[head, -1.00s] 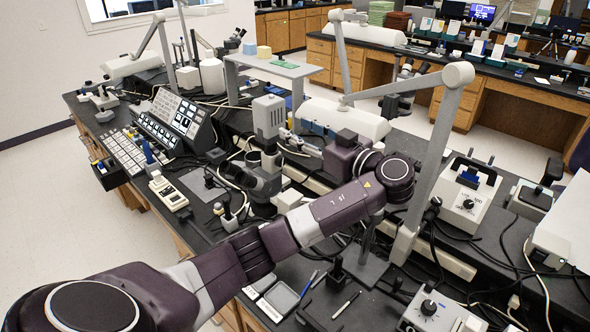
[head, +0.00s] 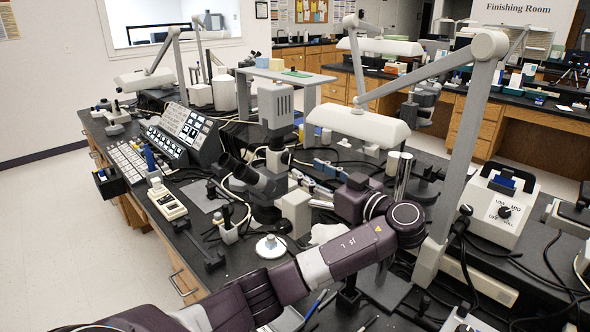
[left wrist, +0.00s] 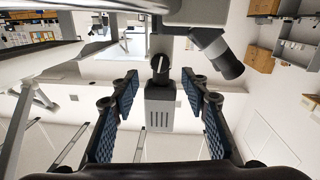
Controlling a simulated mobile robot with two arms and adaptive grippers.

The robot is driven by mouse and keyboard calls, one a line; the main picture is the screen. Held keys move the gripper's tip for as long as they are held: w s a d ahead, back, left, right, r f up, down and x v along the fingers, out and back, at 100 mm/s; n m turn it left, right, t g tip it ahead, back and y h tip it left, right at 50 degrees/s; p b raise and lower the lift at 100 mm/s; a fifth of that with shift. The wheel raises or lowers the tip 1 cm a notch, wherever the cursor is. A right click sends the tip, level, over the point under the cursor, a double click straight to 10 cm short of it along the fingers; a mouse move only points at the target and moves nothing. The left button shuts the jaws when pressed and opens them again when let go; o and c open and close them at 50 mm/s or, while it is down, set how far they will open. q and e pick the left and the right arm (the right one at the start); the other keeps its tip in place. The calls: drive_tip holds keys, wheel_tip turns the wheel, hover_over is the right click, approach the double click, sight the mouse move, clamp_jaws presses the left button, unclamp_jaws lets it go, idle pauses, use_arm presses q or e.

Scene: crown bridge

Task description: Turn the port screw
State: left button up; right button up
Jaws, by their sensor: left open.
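The microscope stands on the bench, with black angled eyepieces (head: 240,178) and a grey vented camera block (head: 275,105) above. In the left wrist view the vented block (left wrist: 159,108) and one eyepiece (left wrist: 216,52) show. A small dark round part with a white bar (left wrist: 160,66) sits at the block's end; it may be the port screw, but I cannot be sure. My left gripper (left wrist: 160,80) is open, its blue-padded fingers on either side of the block in the picture. In the head view my left gripper (head: 310,183) is small, right of the microscope. No contact shows. My right gripper is not visible.
A lamp arm (head: 470,130) rises right of my left arm. A control panel (head: 188,130) and keyboard (head: 127,161) are at left. Cables clutter the bench (head: 210,265).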

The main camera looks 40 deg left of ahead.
sight(289, 159)
use_arm(q)
drive_tip(key=a, duration=0.1)
drive_tip(key=a+p, duration=0.1)
drive_tip(key=a, duration=0.3)
drive_tip(key=shift+w+a+r, duration=0.15)
drive_tip(key=shift+w+a, duration=0.1)
drive_tip(key=shift+w, duration=0.1)
drive_tip(key=shift+w+a, duration=0.1)
drive_tip(key=shift+a, duration=0.45)
clamp_jaws()
